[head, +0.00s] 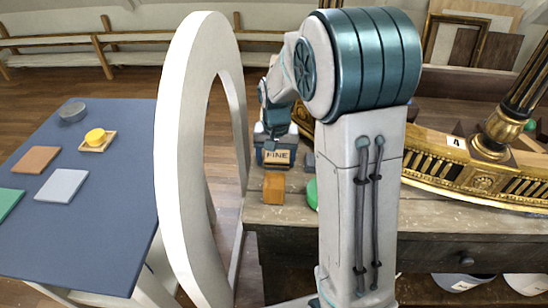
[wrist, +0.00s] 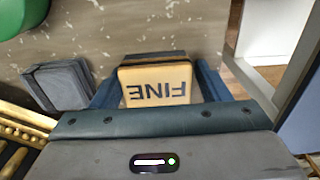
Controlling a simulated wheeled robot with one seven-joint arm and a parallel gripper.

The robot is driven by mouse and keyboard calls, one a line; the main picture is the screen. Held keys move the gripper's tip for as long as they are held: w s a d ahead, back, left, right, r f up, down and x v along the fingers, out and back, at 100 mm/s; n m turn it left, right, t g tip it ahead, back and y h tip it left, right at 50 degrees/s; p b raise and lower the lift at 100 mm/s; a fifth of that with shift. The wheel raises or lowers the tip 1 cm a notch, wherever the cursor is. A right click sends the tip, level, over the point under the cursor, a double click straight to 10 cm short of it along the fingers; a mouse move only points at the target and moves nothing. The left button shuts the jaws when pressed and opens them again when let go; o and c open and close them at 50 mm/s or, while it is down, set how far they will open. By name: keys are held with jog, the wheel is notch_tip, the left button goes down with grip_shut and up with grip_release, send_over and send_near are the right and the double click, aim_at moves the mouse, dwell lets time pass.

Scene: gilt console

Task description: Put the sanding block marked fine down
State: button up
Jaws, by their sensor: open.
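The sanding block marked FINE (head: 277,157) has a tan face with dark lettering and sits at the left end of the wooden workbench (head: 270,218). In the wrist view the block (wrist: 157,85) lies between the two blue fingers, its lettering upside down, with a darker layer along its far edge. My gripper (head: 277,151) is open around it, one finger on each side; the wrist view shows the same gripper (wrist: 157,92). Whether either finger touches the block, and the block's underside, I cannot tell.
An orange-brown block (head: 274,187) and a green round thing (head: 312,194) are nearby; a dark grey block (wrist: 60,85) lies beside the gripper. A gilt piece (head: 470,172) fills the right. A white ring-shaped upright (head: 178,150) separates the bench from a blue table (head: 110,225).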

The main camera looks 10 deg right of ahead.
aim_at(277, 157)
jog(key=shift+s+d+f, duration=0.3)
jog(key=shift+d+f, duration=0.05)
jog(key=shift+f, duration=0.15)
jog(key=shift+r+p, duration=0.4)
notch_tip(277, 157, up, 11)
jog(key=s+n+t, duration=0.2)
jog(key=s+n, duration=0.1)
jog(key=s, duration=1.6)
jog(key=shift+s+a+f+t, duration=0.15)
jog(key=shift+s+t, duration=0.15)
jog(key=shift+s, duration=0.05)
jog(key=shift+r+p, duration=0.25)
jog(key=shift+p, duration=0.15)
